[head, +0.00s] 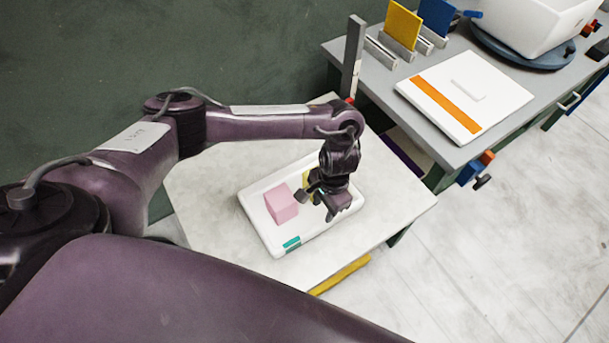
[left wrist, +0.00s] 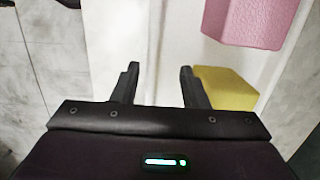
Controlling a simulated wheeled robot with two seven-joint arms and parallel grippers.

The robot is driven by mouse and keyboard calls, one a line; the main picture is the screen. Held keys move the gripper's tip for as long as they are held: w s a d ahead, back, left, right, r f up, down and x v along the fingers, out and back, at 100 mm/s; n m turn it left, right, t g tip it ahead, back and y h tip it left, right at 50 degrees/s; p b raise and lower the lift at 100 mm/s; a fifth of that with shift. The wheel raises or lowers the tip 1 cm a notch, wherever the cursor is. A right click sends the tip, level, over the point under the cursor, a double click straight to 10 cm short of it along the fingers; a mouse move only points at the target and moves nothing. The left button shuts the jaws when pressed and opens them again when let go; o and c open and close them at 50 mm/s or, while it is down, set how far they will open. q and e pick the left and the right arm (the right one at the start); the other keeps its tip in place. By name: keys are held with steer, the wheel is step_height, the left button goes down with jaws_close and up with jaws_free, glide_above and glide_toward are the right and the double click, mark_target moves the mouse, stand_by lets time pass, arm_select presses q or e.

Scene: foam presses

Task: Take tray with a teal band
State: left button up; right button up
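A white tray (head: 262,222) with a teal band (head: 291,242) on its near edge lies on a light table. A pink foam block (head: 281,203) and a yellow foam block (head: 308,181) sit in it; the gripper partly hides the yellow one. My left gripper (head: 331,212) is over the right part of the tray, pointing down. In the left wrist view its two fingers (left wrist: 158,72) are apart with nothing between them, and the tray's white surface (left wrist: 180,40) shows beyond. The pink block (left wrist: 250,20) and yellow block (left wrist: 226,88) lie to their right. My right gripper is not in view.
A grey bench (head: 390,103) at the upper right bears a white panel with an orange band (head: 445,104), upright yellow (head: 402,25) and blue (head: 436,16) panels in holders, and a white bin (head: 530,25). A grey post (head: 353,55) stands behind my left arm. Floor is clear at right.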

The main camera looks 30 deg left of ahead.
mark_target(321, 224)
arm_select(q)
steer(key=f+b, duration=0.1)
steer(key=s+f, duration=0.1)
steer(key=f, duration=0.1)
steer(key=f+b, duration=0.1)
steer(key=shift+s+d+f+b, duration=0.3)
steer(key=shift+s+f+b, duration=0.05)
steer(key=shift+s+f, duration=0.05)
steer(key=shift+w+a+f+b, duration=0.15)
steer(key=shift+f+b, duration=0.45)
steer(key=shift+f, duration=0.6)
steer(key=c, duration=0.6)
jaws_close()
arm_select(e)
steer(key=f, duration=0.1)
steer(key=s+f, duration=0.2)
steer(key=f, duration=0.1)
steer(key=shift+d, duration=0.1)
